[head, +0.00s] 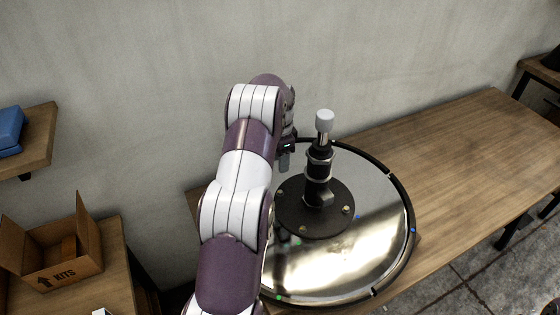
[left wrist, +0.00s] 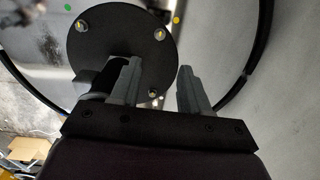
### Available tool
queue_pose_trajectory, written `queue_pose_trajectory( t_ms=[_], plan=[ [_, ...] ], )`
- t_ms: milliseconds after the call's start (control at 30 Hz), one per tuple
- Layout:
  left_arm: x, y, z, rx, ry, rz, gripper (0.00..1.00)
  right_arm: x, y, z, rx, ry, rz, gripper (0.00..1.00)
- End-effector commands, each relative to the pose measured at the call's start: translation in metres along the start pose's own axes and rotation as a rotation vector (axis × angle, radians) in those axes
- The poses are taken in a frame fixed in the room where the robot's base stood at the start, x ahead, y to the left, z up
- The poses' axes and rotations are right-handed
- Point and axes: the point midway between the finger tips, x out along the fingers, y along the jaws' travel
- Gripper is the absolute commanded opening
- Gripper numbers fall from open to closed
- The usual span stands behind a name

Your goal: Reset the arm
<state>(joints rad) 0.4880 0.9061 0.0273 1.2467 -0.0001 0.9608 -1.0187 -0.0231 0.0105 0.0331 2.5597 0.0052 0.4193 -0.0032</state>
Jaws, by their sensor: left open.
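My left arm (head: 236,200) reaches up from the bottom of the head view. Its gripper (head: 285,158) hangs beside the upright black post (head: 318,175), just left of it. The post has a white cap (head: 324,121) and stands on a round black base plate (head: 290,208) with small bolts. In the left wrist view the two fingers (left wrist: 155,85) are apart with nothing between them. The base plate (left wrist: 128,45) shows beyond the fingers there, and part of the post lies behind the left finger. My right gripper is in neither view.
A large shiny disc (head: 385,215) with a black rim carries the base plate on a wooden table (head: 450,150). The table's right part is clear. An open cardboard box (head: 60,255) sits at lower left, below a shelf (head: 40,140) with a blue object (head: 10,130). A wall stands behind.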

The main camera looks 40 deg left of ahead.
Motion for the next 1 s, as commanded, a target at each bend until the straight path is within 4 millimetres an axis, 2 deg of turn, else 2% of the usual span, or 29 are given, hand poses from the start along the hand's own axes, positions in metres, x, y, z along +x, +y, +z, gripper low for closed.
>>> queue_pose_trajectory(
  t_ms=[500, 600, 633, 700, 767, 867, 900, 1000],
  plan=[
    [0.001, 0.0, 0.0, -0.007, 0.0, -0.001, 0.46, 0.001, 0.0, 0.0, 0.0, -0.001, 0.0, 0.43],
    [0.002, -0.005, -0.003, -0.112, 0.017, -0.025, 0.46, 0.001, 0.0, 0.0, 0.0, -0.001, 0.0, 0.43],
    [0.009, -0.002, -0.001, -0.174, 0.018, -0.023, 0.46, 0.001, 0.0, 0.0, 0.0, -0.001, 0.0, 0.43],
    [0.027, 0.024, 0.012, -0.35, 0.0, 0.001, 0.46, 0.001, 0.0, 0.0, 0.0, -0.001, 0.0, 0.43],
    [0.024, 0.055, 0.016, -0.47, -0.002, 0.004, 0.46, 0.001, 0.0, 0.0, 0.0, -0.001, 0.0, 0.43],
    [0.006, 0.125, 0.02, -0.614, 0.003, 0.0, 0.46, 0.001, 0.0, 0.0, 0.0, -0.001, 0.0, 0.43],
    [-0.003, 0.157, 0.025, -0.654, 0.007, -0.002, 0.46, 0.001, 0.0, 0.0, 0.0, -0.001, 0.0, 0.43],
    [-0.025, 0.235, 0.044, -0.693, 0.026, -0.008, 0.46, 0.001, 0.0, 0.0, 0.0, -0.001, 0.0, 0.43]
  ],
)
